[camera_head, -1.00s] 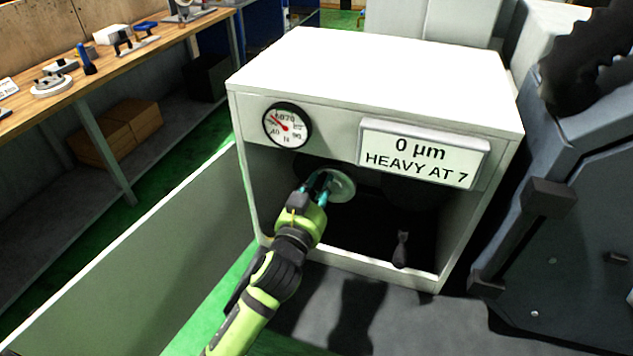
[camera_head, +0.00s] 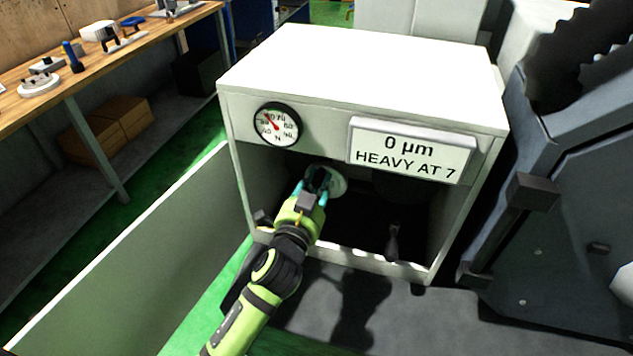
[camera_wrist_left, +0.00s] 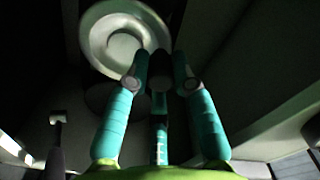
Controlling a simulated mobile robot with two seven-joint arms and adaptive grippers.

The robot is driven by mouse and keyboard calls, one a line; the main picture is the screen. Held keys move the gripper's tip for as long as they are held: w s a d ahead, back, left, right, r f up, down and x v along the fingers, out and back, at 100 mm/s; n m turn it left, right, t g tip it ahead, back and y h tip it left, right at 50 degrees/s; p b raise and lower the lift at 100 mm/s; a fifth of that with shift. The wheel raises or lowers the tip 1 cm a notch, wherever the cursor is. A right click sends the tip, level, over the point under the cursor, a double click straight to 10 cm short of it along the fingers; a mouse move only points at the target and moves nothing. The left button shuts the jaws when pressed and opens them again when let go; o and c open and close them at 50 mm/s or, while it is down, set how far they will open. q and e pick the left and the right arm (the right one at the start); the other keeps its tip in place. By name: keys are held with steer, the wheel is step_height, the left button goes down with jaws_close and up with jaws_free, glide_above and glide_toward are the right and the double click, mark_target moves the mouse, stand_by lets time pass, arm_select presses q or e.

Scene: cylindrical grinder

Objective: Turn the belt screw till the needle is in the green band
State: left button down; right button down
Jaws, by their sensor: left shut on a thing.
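A round dial gauge (camera_head: 277,124) sits on the white cabinet's front, upper left. Its red needle points up and left; I cannot make out a green band. My left gripper (camera_head: 317,184) reaches into the open cabinet beneath the gauge. In the left wrist view its teal fingers (camera_wrist_left: 160,72) are closed around a dark round knob, which I take for the belt screw (camera_wrist_left: 160,62). A pale round disc (camera_wrist_left: 120,42) is just behind the fingers; it also shows in the head view (camera_head: 340,181). The fingers hide part of the knob. My right gripper is not in view.
The white cabinet (camera_head: 365,75) has a sign (camera_head: 410,150) reading "0 µm HEAVY AT 7". A small dark lever (camera_head: 393,243) stands low inside the opening. A pale panel (camera_head: 130,250) extends at left. A workbench (camera_head: 120,55) is farther left, a grey machine (camera_head: 560,200) at right.

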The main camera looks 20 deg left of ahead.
arm_select(q)
steer(key=c, duration=1.1)
jaws_free()
steer(key=shift+w+r, duration=0.1)
steer(key=shift+r, duration=0.35)
steer(key=shift+o, duration=0.2)
steer(key=shift+f, duration=0.15)
steer(key=shift+s+f, duration=0.2)
steer(key=shift+s, duration=0.35)
steer(key=s, duration=1.1)
steer(key=shift+a+r, duration=0.15)
steer(key=shift+a, duration=0.15)
